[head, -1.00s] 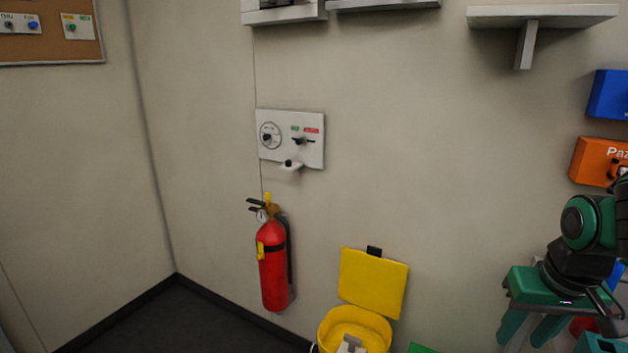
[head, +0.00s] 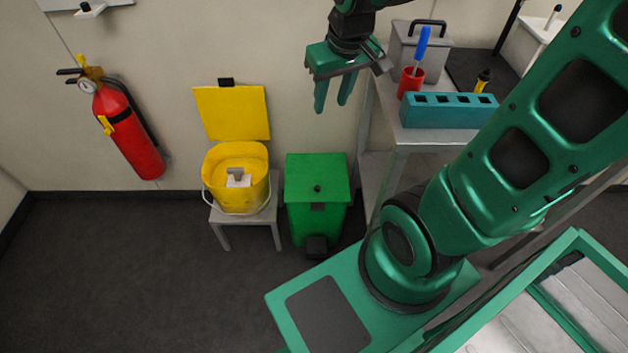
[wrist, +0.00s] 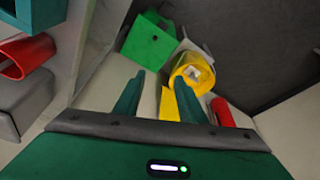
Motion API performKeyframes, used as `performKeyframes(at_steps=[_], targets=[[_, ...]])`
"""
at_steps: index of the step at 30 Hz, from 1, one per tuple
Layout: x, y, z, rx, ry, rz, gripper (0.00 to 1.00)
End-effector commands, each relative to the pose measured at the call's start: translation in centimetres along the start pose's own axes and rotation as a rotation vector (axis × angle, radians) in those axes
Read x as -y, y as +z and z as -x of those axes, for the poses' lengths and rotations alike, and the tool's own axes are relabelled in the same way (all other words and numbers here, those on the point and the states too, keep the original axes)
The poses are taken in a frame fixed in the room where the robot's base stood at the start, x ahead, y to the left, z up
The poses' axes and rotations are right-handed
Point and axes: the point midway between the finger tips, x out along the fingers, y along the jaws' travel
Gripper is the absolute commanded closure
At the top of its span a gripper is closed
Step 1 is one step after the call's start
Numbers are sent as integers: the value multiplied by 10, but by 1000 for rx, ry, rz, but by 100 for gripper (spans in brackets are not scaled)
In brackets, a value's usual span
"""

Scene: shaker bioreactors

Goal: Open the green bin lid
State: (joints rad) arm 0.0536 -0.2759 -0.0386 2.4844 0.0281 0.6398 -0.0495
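The green bin (head: 317,213) stands on the floor against the wall, its lid (head: 317,179) closed, with a small black knob on top and a dark pedal (head: 317,246) at its front foot. In the wrist view the green bin (wrist: 147,42) shows beyond my fingers, at the upper middle. My gripper (head: 332,97) hangs above and behind the bin's lid in the head view, apart from it. Its two fingers are spread with nothing between them. They also show apart in the wrist view (wrist: 158,98).
An open yellow bucket (head: 236,197) with its lid raised stands on a small stool left of the green bin. A fire extinguisher (head: 128,128) hangs farther left. A table (head: 400,137) with a teal rack (head: 449,111) and red cup (head: 411,82) is at right. Floor in front is clear.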

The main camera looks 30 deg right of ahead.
Motion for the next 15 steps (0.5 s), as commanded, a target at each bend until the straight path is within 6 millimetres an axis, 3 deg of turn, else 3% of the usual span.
performKeyframes(at_steps=[3, 6, 15], targets=[[18, -29, -29, -8, -18, 78, 63], [23, -45, -55, 2, -27, 119, 63], [12, -69, -145, 77, -30, 185, 63]])
